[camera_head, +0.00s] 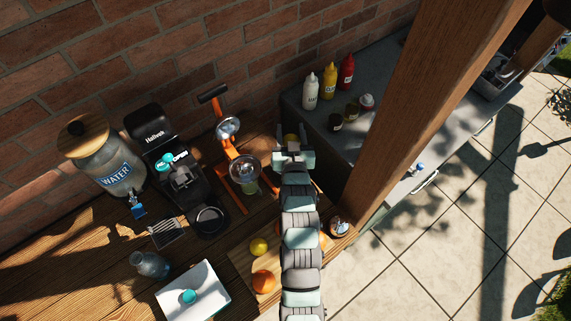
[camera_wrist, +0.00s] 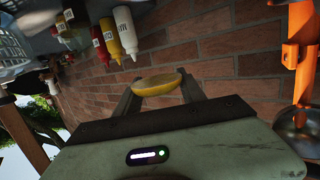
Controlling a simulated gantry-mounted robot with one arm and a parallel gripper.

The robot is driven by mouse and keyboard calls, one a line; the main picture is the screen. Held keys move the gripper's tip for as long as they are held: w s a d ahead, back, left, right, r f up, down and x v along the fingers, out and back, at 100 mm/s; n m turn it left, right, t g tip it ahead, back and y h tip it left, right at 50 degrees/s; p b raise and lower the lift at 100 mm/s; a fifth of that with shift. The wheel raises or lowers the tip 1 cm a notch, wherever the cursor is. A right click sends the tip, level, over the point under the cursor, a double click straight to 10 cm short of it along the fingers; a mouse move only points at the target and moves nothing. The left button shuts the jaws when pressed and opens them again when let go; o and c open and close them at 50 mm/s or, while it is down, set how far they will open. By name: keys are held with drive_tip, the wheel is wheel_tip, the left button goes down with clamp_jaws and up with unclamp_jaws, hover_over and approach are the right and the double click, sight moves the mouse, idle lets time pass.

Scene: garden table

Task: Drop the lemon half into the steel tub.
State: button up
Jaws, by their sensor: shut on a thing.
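The lemon half (camera_wrist: 157,84) is held between the two fingers of my gripper (camera_wrist: 163,92) in the wrist view, with the brick wall behind it. In the head view a bit of the yellow lemon half (camera_head: 291,138) shows at the tip of my gripper (camera_head: 292,146), to the right of the orange citrus press (camera_head: 243,172). My gripper is shut on it, raised over the table's back right part. A small round steel vessel (camera_head: 340,228), which looks like the steel tub, stands at the table's right edge, right of my arm. Its inside is hard to make out.
A whole lemon (camera_head: 259,247) and an orange (camera_head: 263,281) lie on a cutting board, partly hidden by my arm. A wooden post (camera_head: 430,110) rises at the right. Sauce bottles (camera_head: 329,80) stand on the grey counter.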

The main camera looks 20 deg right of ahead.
wheel_tip(320, 180, down, 4)
drive_tip(key=shift+f+b, duration=0.25)
drive_tip(key=shift+b, duration=0.3)
drive_tip(key=o, duration=1.6)
drive_tip(key=shift+s, duration=0.1)
drive_tip(key=b+v, duration=0.2)
drive_tip(key=v, duration=0.8)
drive_tip(key=shift+s+a, duration=0.1)
drive_tip(key=shift+s, duration=0.2)
